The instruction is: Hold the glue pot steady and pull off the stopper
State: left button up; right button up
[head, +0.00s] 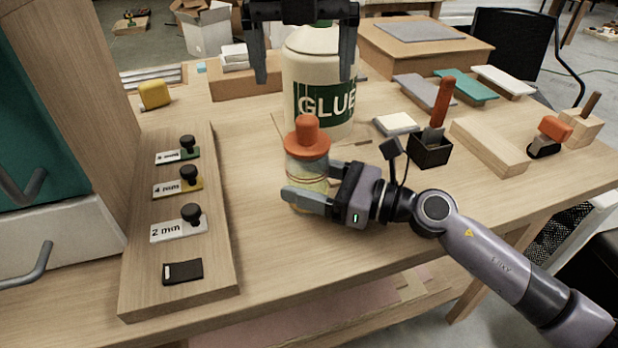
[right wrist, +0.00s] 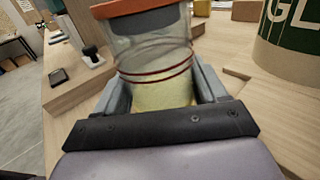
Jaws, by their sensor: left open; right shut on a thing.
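The glue pot (head: 308,170) is a small clear jar with pale yellow glue low inside, standing upright on the workbench. An orange stopper (head: 306,138) with a wide rim and a knob sits in its mouth. My right gripper (head: 308,187) is shut around the jar's lower body. The right wrist view shows the jar (right wrist: 155,65) between both fingers, with red rings around the glass and the stopper's rim (right wrist: 130,7) cut off at the top edge. My left gripper (head: 304,78) is open and empty, pointing down beyond and above the stopper, in front of a large bottle.
The large cream GLUE bottle (head: 318,70) stands just behind the pot. A board (head: 220,262) with several labelled, black-knobbed pieces lies left. A black holder (head: 430,150) with tools, a wooden block (head: 489,147) and an orange-topped tool (head: 552,134) stand right.

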aim_at(305, 122)
pick_arm(q)
jog(key=shift+w+d+f+m+t+h, duration=0.1)
jog(key=shift+f+m, duration=0.45)
jog(key=shift+f, duration=1)
jog(key=shift+s+f+m+t+h, duration=0.1)
jog(key=shift+f+m, duration=0.4)
jog(key=shift+f, duration=1.05)
jog(key=shift+w+d+f+m+t+h, duration=0.1)
jog(key=shift+f+m, duration=0.45)
jog(key=shift+f, duration=1)
jog(key=c, duration=1.2)
jog(key=shift+r, duration=0.15)
jog(key=shift+w+v, duration=0.15)
jog(key=shift+v, duration=0.55)
jog(key=shift+w+v, duration=0.15)
jog(key=shift+v, duration=0.5)
jog(key=shift+r, duration=0.2)
jog(key=shift+w+v, duration=0.2)
jog(key=shift+v, duration=0.7)
jog(key=shift+w+v, duration=0.2)
jog(key=shift+v, duration=0.75)
